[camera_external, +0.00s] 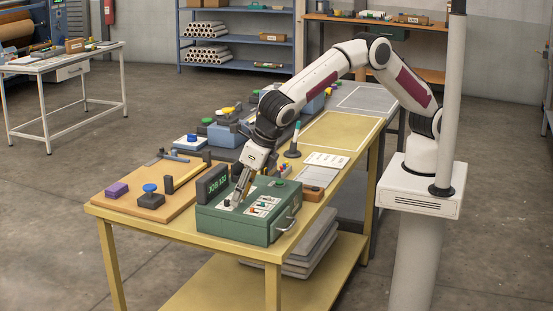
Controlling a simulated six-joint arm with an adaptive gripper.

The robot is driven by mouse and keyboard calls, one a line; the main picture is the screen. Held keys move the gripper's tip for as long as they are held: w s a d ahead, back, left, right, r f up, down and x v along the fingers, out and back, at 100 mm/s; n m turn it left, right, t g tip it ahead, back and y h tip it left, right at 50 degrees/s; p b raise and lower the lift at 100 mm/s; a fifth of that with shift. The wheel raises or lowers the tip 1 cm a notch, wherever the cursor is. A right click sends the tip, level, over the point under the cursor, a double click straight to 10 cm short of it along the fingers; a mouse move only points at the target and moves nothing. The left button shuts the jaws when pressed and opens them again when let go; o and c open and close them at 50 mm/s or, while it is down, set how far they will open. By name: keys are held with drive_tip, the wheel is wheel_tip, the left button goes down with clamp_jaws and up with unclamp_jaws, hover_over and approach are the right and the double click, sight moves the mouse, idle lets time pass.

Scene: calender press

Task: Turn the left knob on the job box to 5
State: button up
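The green job box (232,227) sits at the near end of the yellow table, with a handle on its right side. Its dark sign plate (212,186) stands upright at the back left, with lettering that looks reversed. The top carries pale panels with small controls. A small dark knob (227,203) shows on the left panel; its setting is too small to read. My gripper (237,202) points down over this left part of the box, with its fingertips close beside the knob. I cannot tell whether they touch it or how far apart they are.
A dark stand with a green tip (295,140), papers (326,160) and several small boxes are behind.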

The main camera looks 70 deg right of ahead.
drive_tip(key=s, duration=0.9)
drive_tip(key=shift+d, duration=0.35)
drive_tip(key=shift+w, duration=0.15)
